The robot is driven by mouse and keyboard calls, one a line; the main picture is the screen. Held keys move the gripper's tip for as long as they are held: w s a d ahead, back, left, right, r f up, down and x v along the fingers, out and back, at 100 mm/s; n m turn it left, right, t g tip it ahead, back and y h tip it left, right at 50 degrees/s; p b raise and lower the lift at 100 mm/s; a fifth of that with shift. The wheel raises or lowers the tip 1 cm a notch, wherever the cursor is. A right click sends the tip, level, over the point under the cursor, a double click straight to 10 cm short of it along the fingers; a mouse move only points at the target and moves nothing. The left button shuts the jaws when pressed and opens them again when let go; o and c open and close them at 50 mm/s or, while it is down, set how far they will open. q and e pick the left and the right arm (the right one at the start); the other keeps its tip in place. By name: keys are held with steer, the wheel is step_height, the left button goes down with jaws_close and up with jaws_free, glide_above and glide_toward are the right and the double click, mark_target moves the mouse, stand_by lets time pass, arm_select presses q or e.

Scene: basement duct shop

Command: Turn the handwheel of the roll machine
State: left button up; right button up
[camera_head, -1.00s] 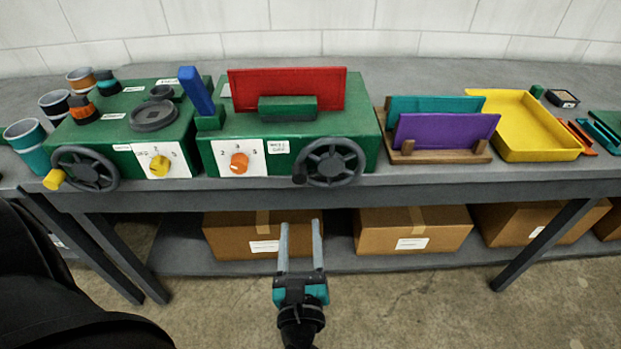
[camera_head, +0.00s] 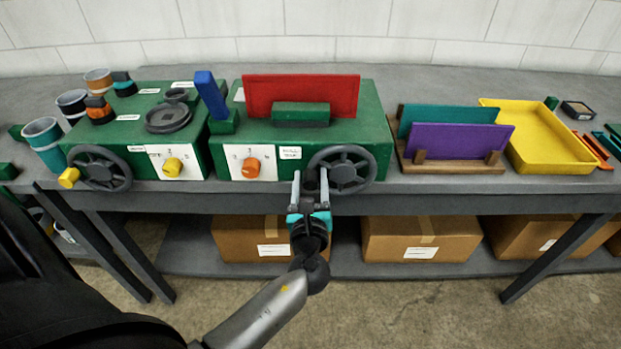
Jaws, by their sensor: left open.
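Two green machines stand side by side on the bench. The right machine (camera_head: 384,140) has a grey handwheel (camera_head: 343,171) low at its front right, with a dark knob at the wheel's lower left. The left machine (camera_head: 200,160) has a grey handwheel (camera_head: 100,168) with a yellow knob (camera_head: 69,178). My right gripper is out of view.
An orange dial (camera_head: 251,167) and a yellow dial (camera_head: 172,165) sit on the machine fronts. A red panel (camera_head: 300,95) stands on the right machine. A wooden rack (camera_head: 450,168) with two panels and a yellow tray (camera_head: 548,140) are to the right. Cardboard boxes (camera_head: 420,239) lie below.

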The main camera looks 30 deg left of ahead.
arm_select(q)
steer(key=shift+w+a, duration=0.1)
jaws_close()
stand_by(0.4)
stand_by(1.1)
